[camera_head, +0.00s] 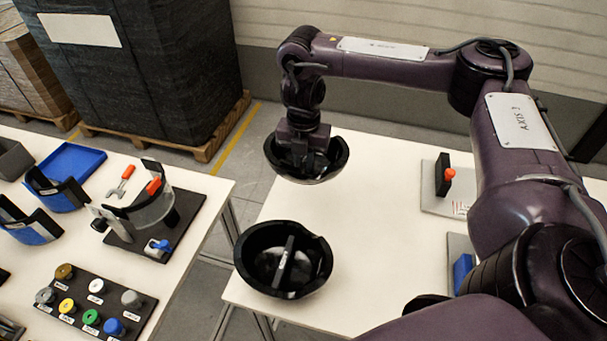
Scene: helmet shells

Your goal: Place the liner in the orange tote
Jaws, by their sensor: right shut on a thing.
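My right gripper (308,158) points down into a black bowl-shaped piece (312,179) and is shut on it. This piece could be the liner, but a helmet shell looks much the same. It is at the far left corner of the right-hand white table, open side up; whether it touches the table is unclear. A second black bowl-shaped piece (318,262) with a bar across its inside rests open side up near that table's left edge. The fingertips are hard to make out against the dark piece. I see no orange tote. My left gripper is not in view.
The right-hand table (390,240) is clear in its middle, with a fixture with an orange knob (449,174) at right. The left table holds a clear visor stand (150,212), a blue tray (75,162) and a board of coloured knobs (75,322). A gap separates the tables.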

